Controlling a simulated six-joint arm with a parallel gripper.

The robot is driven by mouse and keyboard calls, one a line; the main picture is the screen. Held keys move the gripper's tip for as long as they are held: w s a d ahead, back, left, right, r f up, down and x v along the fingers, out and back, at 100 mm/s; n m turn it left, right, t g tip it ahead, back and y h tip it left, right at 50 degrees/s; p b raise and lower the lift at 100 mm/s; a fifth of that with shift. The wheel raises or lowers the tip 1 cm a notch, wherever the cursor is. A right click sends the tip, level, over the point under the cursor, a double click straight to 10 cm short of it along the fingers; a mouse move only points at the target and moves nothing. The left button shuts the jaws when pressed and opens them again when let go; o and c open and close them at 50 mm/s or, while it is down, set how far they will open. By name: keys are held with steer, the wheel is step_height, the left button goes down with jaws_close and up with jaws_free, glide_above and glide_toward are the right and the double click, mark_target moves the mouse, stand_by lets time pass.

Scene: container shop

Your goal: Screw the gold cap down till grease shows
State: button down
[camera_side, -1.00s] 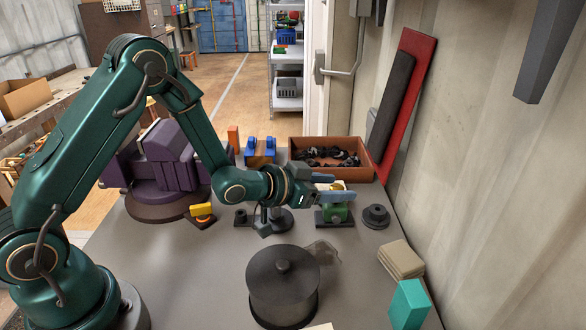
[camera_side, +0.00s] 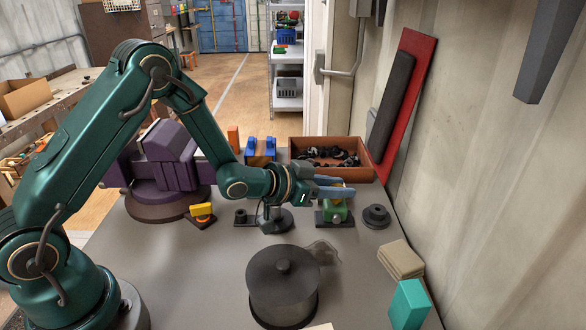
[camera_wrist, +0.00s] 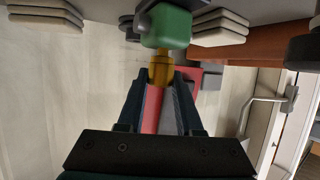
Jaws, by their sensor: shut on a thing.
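The gold cap (camera_wrist: 161,70) sits between my fingertips in the wrist view, against a green body (camera_wrist: 166,25). My gripper (camera_wrist: 161,76) is shut on the cap, one dark finger on each side. In the side view my gripper (camera_side: 338,187) reaches in from the left, its blue-grey fingers level above the green body (camera_side: 333,212), which stands on a dark base plate. The fingers largely hide the cap there. The joint between cap and body is too small to read for grease.
A dark ring-shaped part (camera_side: 376,216) stands close right of the green body. A brown bin (camera_side: 298,170) of black parts is behind. A large dark round pot (camera_side: 282,288) stands in front. Beige pads (camera_side: 401,259) and a teal block (camera_side: 409,304) lie at the right edge.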

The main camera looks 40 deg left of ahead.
steer(key=shift+m+g+h, duration=0.5)
steer(key=shift+m+h, duration=0.7)
steer(key=c, duration=0.6)
jaws_free()
steer(key=shift+o, duration=0.2)
steer(key=v, duration=0.5)
steer(key=shift+r, duration=0.1)
